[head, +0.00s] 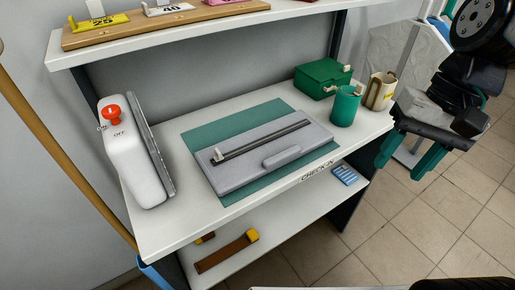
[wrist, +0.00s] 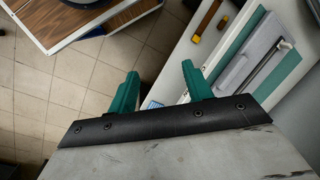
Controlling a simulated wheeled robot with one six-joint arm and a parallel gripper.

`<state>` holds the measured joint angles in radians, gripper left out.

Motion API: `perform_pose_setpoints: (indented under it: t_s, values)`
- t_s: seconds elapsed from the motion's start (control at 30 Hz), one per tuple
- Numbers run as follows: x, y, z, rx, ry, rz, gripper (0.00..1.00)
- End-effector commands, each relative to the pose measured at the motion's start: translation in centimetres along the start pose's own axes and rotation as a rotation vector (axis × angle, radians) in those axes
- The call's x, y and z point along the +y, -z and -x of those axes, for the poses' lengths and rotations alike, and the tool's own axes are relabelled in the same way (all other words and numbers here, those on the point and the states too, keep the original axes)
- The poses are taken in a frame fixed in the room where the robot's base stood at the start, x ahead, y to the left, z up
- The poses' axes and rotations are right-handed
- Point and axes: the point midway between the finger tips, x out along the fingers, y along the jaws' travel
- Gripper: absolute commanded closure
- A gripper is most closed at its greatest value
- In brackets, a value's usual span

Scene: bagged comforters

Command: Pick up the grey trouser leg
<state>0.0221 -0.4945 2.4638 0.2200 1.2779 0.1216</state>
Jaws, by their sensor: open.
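I cannot make out a clear trouser leg in either view. A flat grey piece (head: 240,172) with a long dark strip and a raised grey grip lies on a green mat (head: 205,135) on the white counter. It also shows at the right of the wrist view (wrist: 240,62). My gripper (head: 406,160) is open and empty, past the counter's right end, with its teal fingers pointing down. In the wrist view the fingers (wrist: 159,75) are apart with floor and the counter's edge beyond them.
A white machine (head: 135,155) with a red knob stands at the counter's left. A green box (head: 322,78), a green cup (head: 345,105) and a cream cup (head: 380,90) stand at the right. A shelf (head: 180,25) hangs above. A brown strap (head: 225,252) lies on the lower shelf.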

Motion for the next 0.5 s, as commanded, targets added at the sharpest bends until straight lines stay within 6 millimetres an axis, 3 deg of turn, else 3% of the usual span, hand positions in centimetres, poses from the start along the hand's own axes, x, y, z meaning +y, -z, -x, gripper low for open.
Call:
perform_pose_setpoints:
  t_s: [0.3, 0.5]
  values:
    - [-7.0, 7.6, -4.0, -0.406, 0.241, -0.419, 0.50]
    - [-10.3, 12.7, -7.5, -0.637, 0.350, -0.677, 0.50]
